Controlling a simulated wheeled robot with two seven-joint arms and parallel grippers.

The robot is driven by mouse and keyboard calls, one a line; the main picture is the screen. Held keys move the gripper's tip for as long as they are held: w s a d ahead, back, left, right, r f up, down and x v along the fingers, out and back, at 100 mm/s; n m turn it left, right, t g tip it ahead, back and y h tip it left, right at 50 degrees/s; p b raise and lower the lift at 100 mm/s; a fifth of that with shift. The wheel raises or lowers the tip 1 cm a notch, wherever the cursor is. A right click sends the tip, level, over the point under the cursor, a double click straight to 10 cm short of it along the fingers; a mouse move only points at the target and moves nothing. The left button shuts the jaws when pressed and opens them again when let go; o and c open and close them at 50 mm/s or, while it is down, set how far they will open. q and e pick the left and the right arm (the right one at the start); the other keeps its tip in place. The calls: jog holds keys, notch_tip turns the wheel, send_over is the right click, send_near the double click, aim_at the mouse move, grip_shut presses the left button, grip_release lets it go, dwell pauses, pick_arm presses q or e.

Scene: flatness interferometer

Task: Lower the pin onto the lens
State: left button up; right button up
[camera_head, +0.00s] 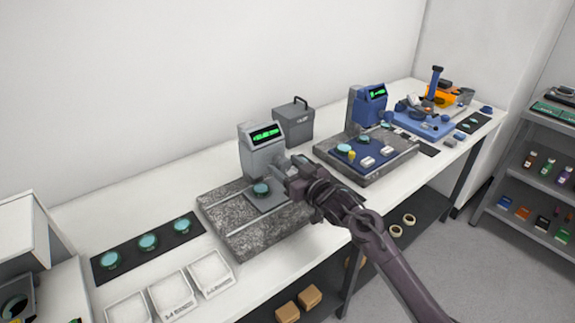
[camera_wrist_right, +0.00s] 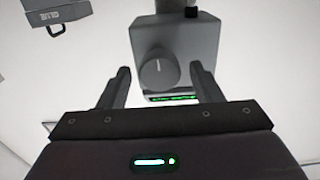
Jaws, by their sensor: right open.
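A grey gauge (camera_head: 262,150) with a lit green display stands at the back of a speckled granite base (camera_head: 240,235). A teal lens (camera_head: 261,189) lies on a grey plate (camera_head: 268,201) in front of it. My right gripper (camera_head: 284,178) is just right of the lens, at the gauge's front right side. In the right wrist view, my right gripper (camera_wrist_right: 162,75) is open, with a round grey knob (camera_wrist_right: 158,73) on the gauge showing between its fingers; I cannot tell whether they touch it. I cannot make out the pin. My left gripper is not in view.
A blue gauge (camera_head: 369,108) stands on a second granite base (camera_head: 366,172) to the right. A grey case (camera_head: 293,125) stands behind. A black mat (camera_head: 125,263) with teal lenses and white trays (camera_head: 171,294) lie at front left. A shelf stands far right.

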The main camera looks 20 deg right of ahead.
jog(key=c, duration=1)
